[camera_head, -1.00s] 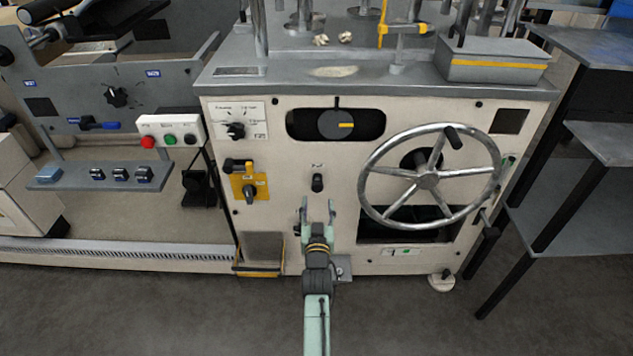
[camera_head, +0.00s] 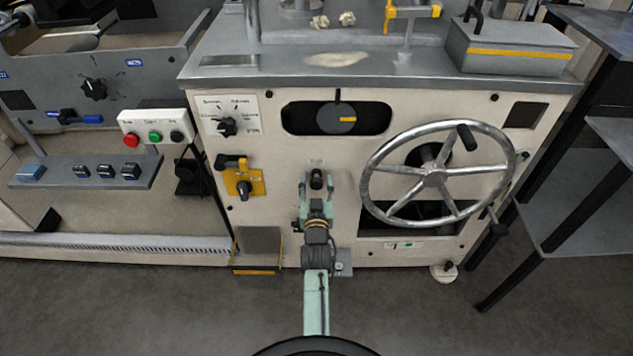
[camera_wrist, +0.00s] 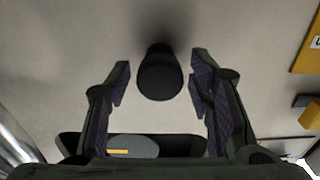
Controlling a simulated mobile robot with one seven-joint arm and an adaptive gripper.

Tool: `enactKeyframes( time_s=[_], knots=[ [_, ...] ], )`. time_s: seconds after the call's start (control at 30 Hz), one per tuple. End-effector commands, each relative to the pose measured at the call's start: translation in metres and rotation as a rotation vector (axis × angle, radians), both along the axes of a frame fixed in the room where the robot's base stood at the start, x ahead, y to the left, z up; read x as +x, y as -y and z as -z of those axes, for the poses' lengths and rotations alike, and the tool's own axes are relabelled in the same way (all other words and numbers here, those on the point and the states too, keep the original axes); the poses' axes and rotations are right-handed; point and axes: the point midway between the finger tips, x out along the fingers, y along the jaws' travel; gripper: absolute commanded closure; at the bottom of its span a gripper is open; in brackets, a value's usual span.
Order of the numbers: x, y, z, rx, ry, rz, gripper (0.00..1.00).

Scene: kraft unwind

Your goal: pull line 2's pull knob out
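The black pull knob (camera_head: 316,182) sticks out of the cream machine front, below a small label too small to read. In the wrist view the round knob (camera_wrist: 159,78) shows between the two dark fingers. My gripper (camera_head: 317,178) is open, with one finger on each side of the knob. The wrist view shows a gap between the knob and each finger (camera_wrist: 160,84). I cannot tell exactly how far the fingertips are from the panel.
A large spoked handwheel (camera_head: 433,180) stands out to the right of the knob. A yellow-plated switch (camera_head: 243,187) is to the left. A dial in a dark slot (camera_head: 337,118) is above. A small yellow-edged bin (camera_head: 258,250) hangs low on the left.

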Motion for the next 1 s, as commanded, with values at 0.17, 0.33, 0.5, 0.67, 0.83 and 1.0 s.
enactKeyframes(
  time_s=[0.17, 0.33, 0.5, 0.67, 0.83, 1.0],
  knots=[
    [0.0001, 0.0000, -0.0001, 0.000, 0.000, 0.000, 0.66],
    [0.0001, 0.0000, -0.0001, 0.000, 0.000, 0.000, 0.77],
    [0.0002, 0.0001, -0.0002, 0.000, 0.000, 0.000, 0.89],
    [0.0003, 0.0001, -0.0003, 0.000, 0.000, 0.000, 0.99],
    [0.0004, 0.0001, -0.0004, 0.000, 0.001, 0.000, 1.00],
    [0.0005, 0.0001, -0.0006, 0.000, 0.001, 0.000, 1.00]
  ],
)
